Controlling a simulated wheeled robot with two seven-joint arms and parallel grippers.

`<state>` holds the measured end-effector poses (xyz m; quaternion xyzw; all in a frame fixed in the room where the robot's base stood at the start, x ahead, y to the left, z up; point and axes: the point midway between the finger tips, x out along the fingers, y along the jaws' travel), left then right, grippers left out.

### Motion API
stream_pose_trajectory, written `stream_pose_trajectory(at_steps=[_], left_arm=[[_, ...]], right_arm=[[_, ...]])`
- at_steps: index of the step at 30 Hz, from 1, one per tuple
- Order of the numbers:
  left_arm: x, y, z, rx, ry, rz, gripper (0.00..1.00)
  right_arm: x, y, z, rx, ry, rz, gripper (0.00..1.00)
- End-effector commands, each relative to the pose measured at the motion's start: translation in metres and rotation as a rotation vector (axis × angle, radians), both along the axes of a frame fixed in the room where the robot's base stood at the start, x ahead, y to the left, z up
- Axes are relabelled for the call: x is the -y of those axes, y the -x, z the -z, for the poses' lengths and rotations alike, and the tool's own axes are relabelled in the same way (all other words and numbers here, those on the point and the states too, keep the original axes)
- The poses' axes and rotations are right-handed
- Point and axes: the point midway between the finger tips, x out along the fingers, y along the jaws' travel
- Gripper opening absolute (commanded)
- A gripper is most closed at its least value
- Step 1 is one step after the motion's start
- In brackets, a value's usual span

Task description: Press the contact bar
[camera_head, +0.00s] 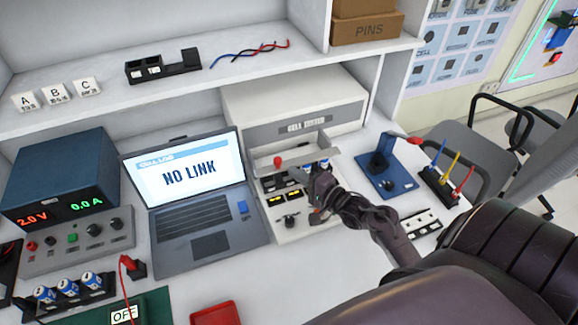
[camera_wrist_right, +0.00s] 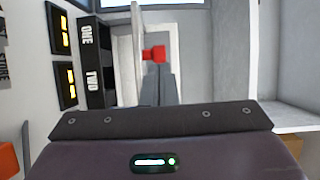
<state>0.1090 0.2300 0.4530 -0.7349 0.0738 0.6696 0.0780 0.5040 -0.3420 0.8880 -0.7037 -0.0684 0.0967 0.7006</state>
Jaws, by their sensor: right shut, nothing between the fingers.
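The cell tester (camera_head: 300,120) is a pale box on the bench, right of the laptop. A pale contact bar (camera_head: 297,153) with a red knob (camera_head: 278,161) crosses its front, above the slots. In the right wrist view the bar (camera_wrist_right: 138,45) looks upright, and the red knob (camera_wrist_right: 154,54) sits just beyond my fingertips. My right gripper (camera_head: 312,175) is shut and empty, close to the bar at the tester's front. Its fingers (camera_wrist_right: 158,82) overlap the knob's lower edge in the wrist view; I cannot tell whether they touch. My left gripper is not in view.
Slots marked ONE and TWO (camera_wrist_right: 89,55) lie beside the fingers, with lit amber displays (camera_wrist_right: 65,85). The laptop (camera_head: 190,175) reads NO LINK. A blue stand (camera_head: 385,175) and coloured probes (camera_head: 445,175) stand right of the tester. A shelf (camera_head: 180,85) runs above.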

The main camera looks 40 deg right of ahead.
Motion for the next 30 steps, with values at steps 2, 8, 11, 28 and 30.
stream_pose_trajectory(at_steps=[2, 8, 11, 28, 30], left_arm=[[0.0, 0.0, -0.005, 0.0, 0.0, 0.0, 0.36], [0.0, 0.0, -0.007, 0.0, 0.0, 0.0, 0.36], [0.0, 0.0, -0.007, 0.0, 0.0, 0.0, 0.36], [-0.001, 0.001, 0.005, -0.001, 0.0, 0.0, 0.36], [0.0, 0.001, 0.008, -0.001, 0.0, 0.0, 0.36]], right_arm=[[-0.003, -0.013, -0.002, 0.001, 0.0, 0.001, 0.0], [-0.007, -0.029, 0.0, 0.0, 0.0, 0.0, 0.0], [-0.007, -0.031, 0.001, -0.001, 0.001, 0.001, 0.0], [0.003, -0.073, 0.003, 0.004, 0.0, 0.002, 0.0], [0.006, -0.083, 0.003, 0.003, 0.0, 0.001, 0.0]])
